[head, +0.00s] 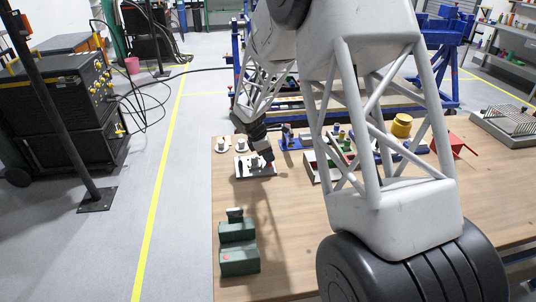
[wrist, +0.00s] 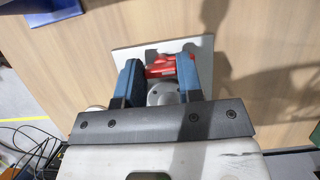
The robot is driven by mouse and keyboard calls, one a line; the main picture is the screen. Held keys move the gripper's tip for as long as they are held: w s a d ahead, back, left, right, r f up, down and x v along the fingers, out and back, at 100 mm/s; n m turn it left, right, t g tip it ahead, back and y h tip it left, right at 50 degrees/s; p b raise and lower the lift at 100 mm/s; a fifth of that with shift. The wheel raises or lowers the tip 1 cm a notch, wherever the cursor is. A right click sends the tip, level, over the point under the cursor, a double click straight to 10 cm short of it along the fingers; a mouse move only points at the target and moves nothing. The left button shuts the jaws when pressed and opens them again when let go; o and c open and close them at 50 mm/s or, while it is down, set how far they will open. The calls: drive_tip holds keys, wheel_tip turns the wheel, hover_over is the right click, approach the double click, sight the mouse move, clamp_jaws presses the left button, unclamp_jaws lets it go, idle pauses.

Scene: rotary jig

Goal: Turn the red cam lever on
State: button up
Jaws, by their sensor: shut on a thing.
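The red cam lever (wrist: 161,71) lies between my gripper's blue fingers in the wrist view, over a pale plate (wrist: 128,57). A round grey hub (wrist: 163,95) sits just below it in the picture. My gripper (wrist: 160,62) is shut on the lever; the fingers hide its sides. In the head view my gripper (head: 264,157) is low over the white plate (head: 258,172) near the table's left side. The lever is mostly hidden there, and its exact angle is hard to tell.
Pale round parts (head: 221,147) stand behind the plate. A blue fixture (head: 290,139) is behind to the right. Green blocks (head: 239,262) stand at the table's front left. A yellow cylinder (head: 401,126) and a red bracket (head: 452,145) are farther right. Bare wood lies between plate and blocks.

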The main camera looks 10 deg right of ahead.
drive_tip(key=shift+m, duration=0.4)
drive_tip(key=m+g, duration=0.1)
drive_tip(key=m, duration=0.3)
drive_tip(key=shift+w+g, duration=0.1)
drive_tip(key=shift+g, duration=0.3)
drive_tip(key=m, duration=0.2)
drive_tip(key=m+g+y, duration=0.1)
drive_tip(key=m, duration=0.1)
drive_tip(key=shift+m+g, duration=0.3)
drive_tip(key=m+y, duration=0.1)
drive_tip(key=m, duration=0.1)
drive_tip(key=m+g, duration=0.1)
drive_tip(key=m, duration=0.1)
drive_tip(key=shift+d+m+y, duration=0.1)
drive_tip(key=shift+m+y, duration=0.2)
drive_tip(key=shift+y, duration=0.1)
drive_tip(key=shift+w+m+y, duration=0.1)
drive_tip(key=shift+m+y, duration=0.7)
drive_tip(key=shift+m, duration=1.2)
drive_tip(key=o, duration=0.9)
drive_tip(key=shift+o, duration=0.2)
